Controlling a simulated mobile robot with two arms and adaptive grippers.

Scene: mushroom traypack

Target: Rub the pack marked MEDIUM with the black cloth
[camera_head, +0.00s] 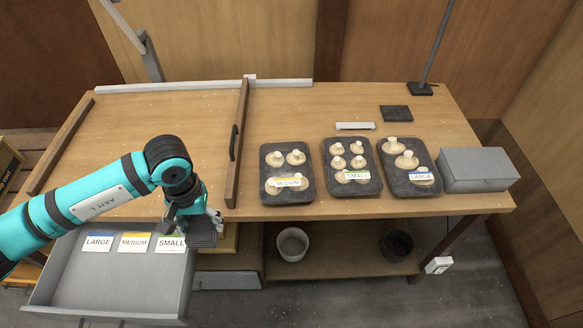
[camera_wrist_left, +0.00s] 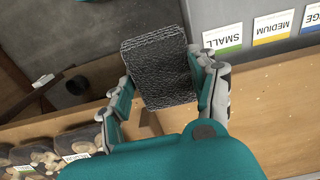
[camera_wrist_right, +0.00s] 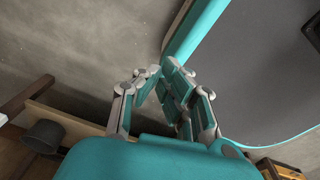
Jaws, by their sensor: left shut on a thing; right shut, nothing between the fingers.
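My left gripper (camera_head: 201,220) is shut on the black cloth (camera_head: 202,236), a dark woven rectangle. The cloth (camera_wrist_left: 160,75) shows between both fingers in the left wrist view. They are over the table's front edge, beside the grey labelled bin. The MEDIUM pack (camera_head: 287,200) is a dark tray of mushrooms with a yellow-striped label, on the table to the right of the gripper and apart from the cloth. My right gripper (camera_wrist_right: 160,76) is shut and empty in the right wrist view, outside the head view.
The SMALL pack (camera_head: 352,190) and LARGE pack (camera_head: 395,180) stand right of MEDIUM. A grey box (camera_head: 480,165) is beyond them. A wooden divider (camera_head: 237,150) with a black handle stands left of MEDIUM. A dark flat pad (camera_head: 396,113) lies behind. The grey bin (camera_head: 60,290) is front left.

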